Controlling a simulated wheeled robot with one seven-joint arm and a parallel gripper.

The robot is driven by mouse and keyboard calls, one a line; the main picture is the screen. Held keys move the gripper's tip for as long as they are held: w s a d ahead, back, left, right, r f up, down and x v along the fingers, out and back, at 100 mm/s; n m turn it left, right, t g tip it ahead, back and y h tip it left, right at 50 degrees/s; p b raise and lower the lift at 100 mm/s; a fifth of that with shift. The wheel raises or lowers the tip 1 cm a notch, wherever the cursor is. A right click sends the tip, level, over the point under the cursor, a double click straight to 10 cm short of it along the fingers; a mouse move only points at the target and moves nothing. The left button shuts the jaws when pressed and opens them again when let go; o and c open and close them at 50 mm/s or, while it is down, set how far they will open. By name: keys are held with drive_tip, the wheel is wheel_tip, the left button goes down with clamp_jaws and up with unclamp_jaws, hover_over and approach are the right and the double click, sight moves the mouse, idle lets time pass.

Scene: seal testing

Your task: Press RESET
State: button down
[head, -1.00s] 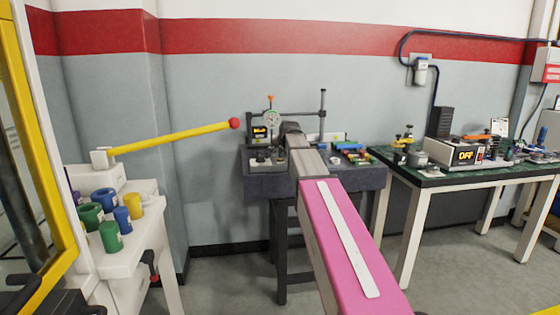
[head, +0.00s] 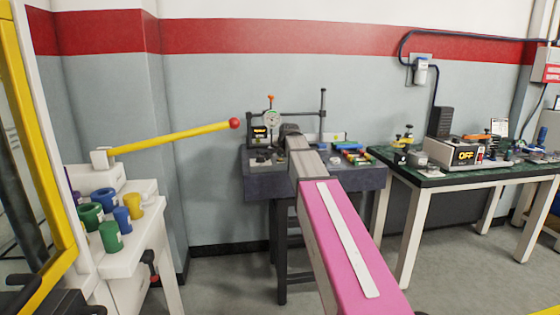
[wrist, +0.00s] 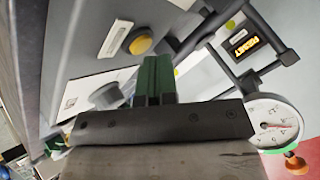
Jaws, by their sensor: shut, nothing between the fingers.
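My gripper (wrist: 154,62) shows in the wrist view with its green fingers shut together and nothing between them. A round yellow-orange button (wrist: 141,45) sits on a grey panel just up and left of the fingertips, beside a white label (wrist: 113,39) too small to read. A grey round knob or button (wrist: 104,96) is left of the fingers, by a second white label (wrist: 90,92). I cannot tell whether the fingers touch the panel. A small display (wrist: 244,46) shows orange letters that look like RESET. In the head view my arm hides the gripper at the test unit (head: 258,135).
A dial gauge (wrist: 272,122) and dark rods stand close to the gripper's right in the wrist view. The unit stands on a dark grey bench (head: 262,185). A yellow lever with a red ball (head: 234,123) reaches in from the left. A green-topped table (head: 430,177) is at right.

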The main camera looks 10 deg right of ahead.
drive_tip(key=shift+f, duration=0.4)
idle(0.8)
drive_tip(key=shift+r, duration=0.8)
drive_tip(key=shift+r, duration=2.5)
